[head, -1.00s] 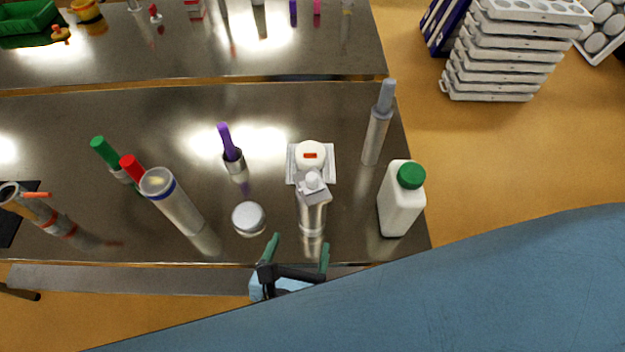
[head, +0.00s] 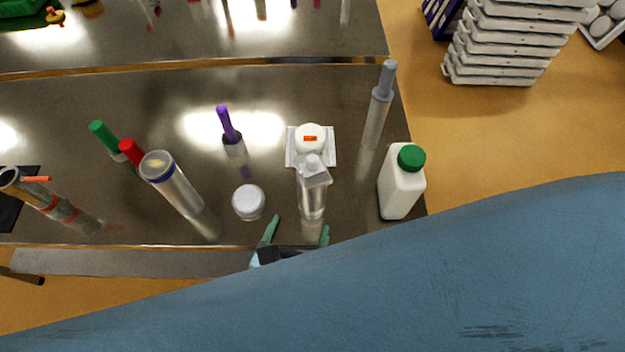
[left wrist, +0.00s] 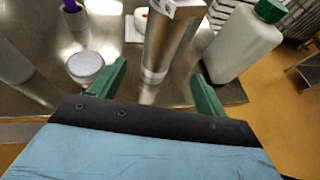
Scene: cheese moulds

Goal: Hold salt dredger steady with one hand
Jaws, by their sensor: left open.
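The salt dredger (head: 312,199) appears to be the shiny metal cylinder with an angular top, upright near the table's front edge. It also shows in the left wrist view (left wrist: 168,42), its top cut off by the frame. My left gripper (head: 298,228) is open in front of it, its two green fingers pointing at it. In the left wrist view the dredger stands beyond and between the fingertips (left wrist: 160,72), and I see no contact. My blue arm hides most of the gripper in the head view. My right gripper is not in view.
A white bottle with a green cap (head: 402,184) stands close on the right. A round white-topped jar (head: 248,202) stands close on the left. A white cheese on a square mat (head: 310,140) lies behind the dredger. A clear tube (head: 176,186) stands farther left.

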